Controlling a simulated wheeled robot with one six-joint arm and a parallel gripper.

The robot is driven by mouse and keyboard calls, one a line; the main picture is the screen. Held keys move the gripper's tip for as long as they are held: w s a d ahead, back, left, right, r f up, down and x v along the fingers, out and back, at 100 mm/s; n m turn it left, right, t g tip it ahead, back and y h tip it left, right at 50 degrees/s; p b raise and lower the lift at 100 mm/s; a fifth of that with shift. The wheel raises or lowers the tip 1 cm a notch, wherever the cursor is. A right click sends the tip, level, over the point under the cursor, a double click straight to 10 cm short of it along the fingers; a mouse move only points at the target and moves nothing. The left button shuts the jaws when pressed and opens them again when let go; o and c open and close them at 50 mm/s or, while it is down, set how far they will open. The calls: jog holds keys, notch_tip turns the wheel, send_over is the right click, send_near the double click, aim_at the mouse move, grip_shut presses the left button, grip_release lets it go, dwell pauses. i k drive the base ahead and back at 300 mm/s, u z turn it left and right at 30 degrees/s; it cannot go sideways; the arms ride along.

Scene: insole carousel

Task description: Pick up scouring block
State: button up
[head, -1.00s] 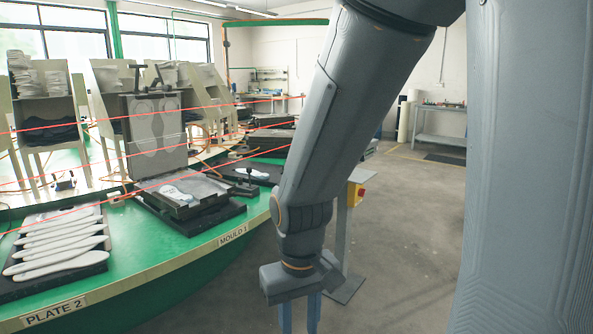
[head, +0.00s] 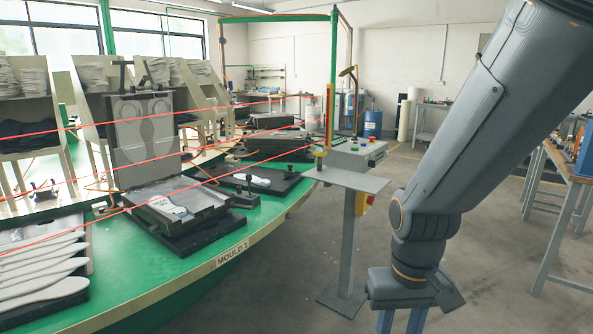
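I cannot make out a scouring block in the head view. My gripper (head: 401,321) hangs pointing down at the bottom, right of the middle, over the grey floor. Its two blue fingers stand apart with nothing visible between them. The fingertips are cut off by the bottom edge of the picture.
A green carousel table (head: 215,243) with an open mould (head: 150,195) and pale insoles (head: 45,262) fills the left, behind red light beams. A grey control stand (head: 347,235) is just left of my arm. A wooden-topped workbench (head: 563,172) stands at the right edge.

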aim_at(289, 172)
jog(key=i, duration=2.05)
jog(key=u, duration=0.8)
jog(key=i, duration=0.9)
jog(key=z, duration=0.2)
